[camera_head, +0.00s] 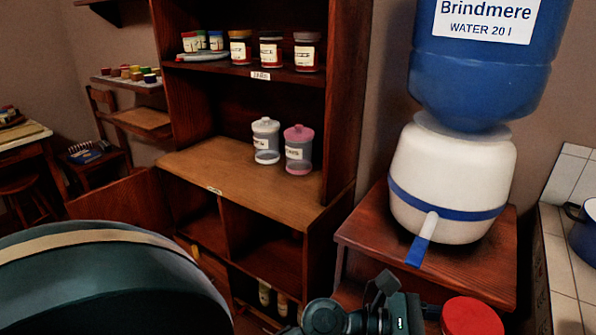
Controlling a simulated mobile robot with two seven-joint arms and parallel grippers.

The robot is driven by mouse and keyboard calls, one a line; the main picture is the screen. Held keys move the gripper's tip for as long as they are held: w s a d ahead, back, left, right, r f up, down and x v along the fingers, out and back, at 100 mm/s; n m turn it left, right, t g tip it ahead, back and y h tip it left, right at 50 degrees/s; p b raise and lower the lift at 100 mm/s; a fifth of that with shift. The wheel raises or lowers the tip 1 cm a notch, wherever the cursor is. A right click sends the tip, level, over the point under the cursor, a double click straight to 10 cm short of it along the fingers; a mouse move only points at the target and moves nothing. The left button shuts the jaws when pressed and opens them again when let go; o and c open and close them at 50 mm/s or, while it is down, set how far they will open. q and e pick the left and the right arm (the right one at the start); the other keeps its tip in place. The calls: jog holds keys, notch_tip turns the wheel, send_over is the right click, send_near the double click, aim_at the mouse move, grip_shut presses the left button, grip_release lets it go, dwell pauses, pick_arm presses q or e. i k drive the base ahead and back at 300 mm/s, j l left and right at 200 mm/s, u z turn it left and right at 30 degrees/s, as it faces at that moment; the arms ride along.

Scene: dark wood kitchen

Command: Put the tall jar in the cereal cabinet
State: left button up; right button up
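A round red top (472,316), perhaps a jar lid, shows at the bottom edge, right beside the end of my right gripper (430,312). Its body is out of frame. The gripper's fingers are mostly hidden, so I cannot tell whether it holds this thing. A clear jar with a whitish lid (266,140) and one with a pink lid (299,150) stand upright side by side on the wooden cabinet's middle counter (215,165). The cabinet's lower compartments (262,242) are open at the front. I cannot tell which part is the cereal cabinet. My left gripper is out of view.
Several small jars (271,50) stand on the upper shelf, which bears a small label. A blue water bottle (480,75) sits on a white dispenser (450,180) atop a wooden stand (490,262) at right. A wooden panel (115,215) stands left of the cabinet. The counter's left part is clear.

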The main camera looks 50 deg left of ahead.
aim_at(216, 232)
jog(key=j, duration=0.5)
jog(key=k+j, duration=0.15)
jog(key=j, duration=2.55)
jog(key=k, duration=0.05)
